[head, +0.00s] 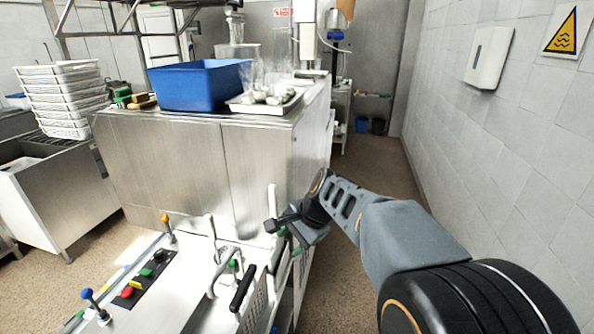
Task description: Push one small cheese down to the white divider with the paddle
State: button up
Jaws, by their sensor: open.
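My gripper (285,222) is open at the middle right of the head view, above the right end of a white worktop. I see nothing between its fingers. I cannot make out the white divider. No cheese can be told for sure; small pale lumps lie in a white tray (240,108) on the steel cabinet. A black bar-like handle (243,288) stands tilted near the front, below and left of my gripper. I cannot tell whether it belongs to the paddle.
The worktop (150,308) carries levers and a panel with a red button (127,292). A steel cabinet (190,165) stands behind, with a blue crate (198,85) on top. White perforated baskets (65,98) are stacked at left. Floor is clear along the tiled right wall (520,130).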

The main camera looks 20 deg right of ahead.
aim_at(273, 192)
jog(key=w+d+r+m+t+y+p, duration=0.1)
jog(key=w+d+r+m+y+p, duration=0.15)
jog(key=w+m, duration=0.35)
jog(key=w+d+r+m+t+y+p, duration=0.1)
jog(key=w+d+r+m+t, duration=0.1)
jog(key=w+d+r+m, duration=0.25)
jog(key=shift+m+y, duration=0.25)
jog(key=shift+m, duration=0.4)
jog(key=shift+w+d+b+x, duration=0.15)
jog(key=shift+b+x, duration=0.4)
jog(key=shift+x, duration=1.4)
jog(key=shift+w+b+x, duration=0.15)
jog(key=shift+b+x, duration=0.4)
jog(key=shift+x, duration=1.4)
jog(key=shift+w+d+b+x, duration=0.1)
jog(key=shift+b+x, duration=0.45)
jog(key=shift+x, duration=1.4)
grip_shut()
jog(key=shift+r+p, duration=0.3)
jog(key=shift+r, duration=0.05)
jog(key=shift+r+p, duration=0.95)
jog(key=shift+r, duration=0.05)
jog(key=shift+d, duration=0.1)
